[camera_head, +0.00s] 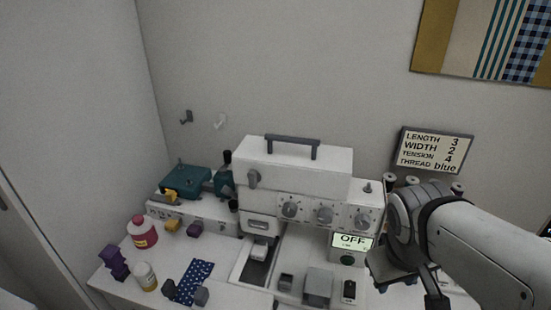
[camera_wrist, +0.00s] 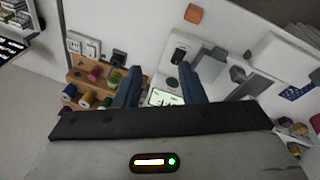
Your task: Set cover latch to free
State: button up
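The white sewing machine (camera_head: 290,165) stands against the back wall with a dark handle on top. No part is labelled as the cover latch. A grey lever-like piece (camera_head: 253,179) on the machine's upper left front may be it, but I cannot tell its setting. My gripper (camera_wrist: 168,68) is open in the wrist view, its two blue fingers apart with nothing between them. The machine's display (camera_wrist: 165,97) shows just beyond the fingers. In the head view my arm is at the right, and the fingers are mostly hidden.
Three dials (camera_head: 324,214) line the machine's front above a display (camera_head: 352,241) reading OFF. A black switch (camera_head: 349,291) and grey blocks lie in front. Bottles, blue fabric (camera_head: 194,281) and a teal device (camera_head: 186,180) are at left. Spools (camera_wrist: 88,98) fill a wooden rack.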

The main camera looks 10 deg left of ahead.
jog(key=w+a+f+n+t+h+b, duration=0.2)
jog(key=w+a+n+h+b, duration=0.15)
jog(key=w+n, duration=0.45)
jog(key=n+t+y+b, duration=0.4)
jog(key=n+t+b, duration=0.4)
jog(key=n+t, duration=1.05)
send_near(251, 178)
notch_tip(251, 178, up, 4)
jog(key=n+g, duration=0.5)
jog(key=w, duration=0.7)
jog(key=shift+w+d+r, duration=0.15)
jog(key=shift+w, duration=0.1)
jog(key=shift+c, duration=0.5)
grip_shut()
